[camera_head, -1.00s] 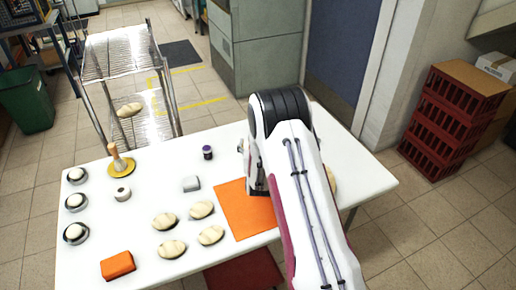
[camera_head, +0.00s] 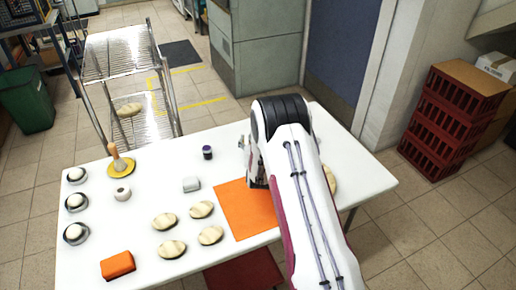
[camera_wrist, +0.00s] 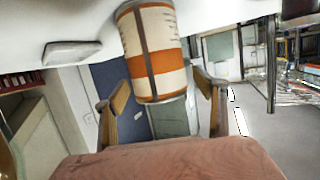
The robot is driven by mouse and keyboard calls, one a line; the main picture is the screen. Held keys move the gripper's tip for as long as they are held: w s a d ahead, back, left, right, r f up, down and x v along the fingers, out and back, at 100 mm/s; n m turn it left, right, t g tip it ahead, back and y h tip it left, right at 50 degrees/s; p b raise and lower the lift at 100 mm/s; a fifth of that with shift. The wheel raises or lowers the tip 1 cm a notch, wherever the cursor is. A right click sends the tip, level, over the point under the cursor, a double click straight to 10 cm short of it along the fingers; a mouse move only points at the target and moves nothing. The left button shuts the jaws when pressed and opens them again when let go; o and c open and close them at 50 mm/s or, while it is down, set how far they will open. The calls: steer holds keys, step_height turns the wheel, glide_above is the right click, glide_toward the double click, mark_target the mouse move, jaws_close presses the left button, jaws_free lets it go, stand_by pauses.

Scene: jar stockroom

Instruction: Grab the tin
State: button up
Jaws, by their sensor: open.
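The tin (camera_wrist: 152,52) shows in the wrist view as a cylinder with orange and white bands and a dark vertical stripe. That view is upside down, with the white tabletop along the top. My gripper (camera_wrist: 161,86) is open, one finger on each side of the tin's lower end in the picture, with a gap at both sides. I cannot tell how deep the tin sits between the fingers. In the head view my arm hides the tin and most of my gripper.
A pale rounded block (camera_wrist: 72,53) lies beside the tin in the wrist view. On the table (camera_head: 350,165) are an orange mat (camera_head: 240,208), a dark jar (camera_head: 207,152), a grey block (camera_head: 191,184), several loaves, an orange block (camera_head: 117,265) and a wooden-handled item (camera_head: 119,163).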

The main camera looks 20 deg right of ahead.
steer(key=c, duration=1.6)
steer(key=shift+r, duration=0.25)
steer(key=shift+r, duration=4.8)
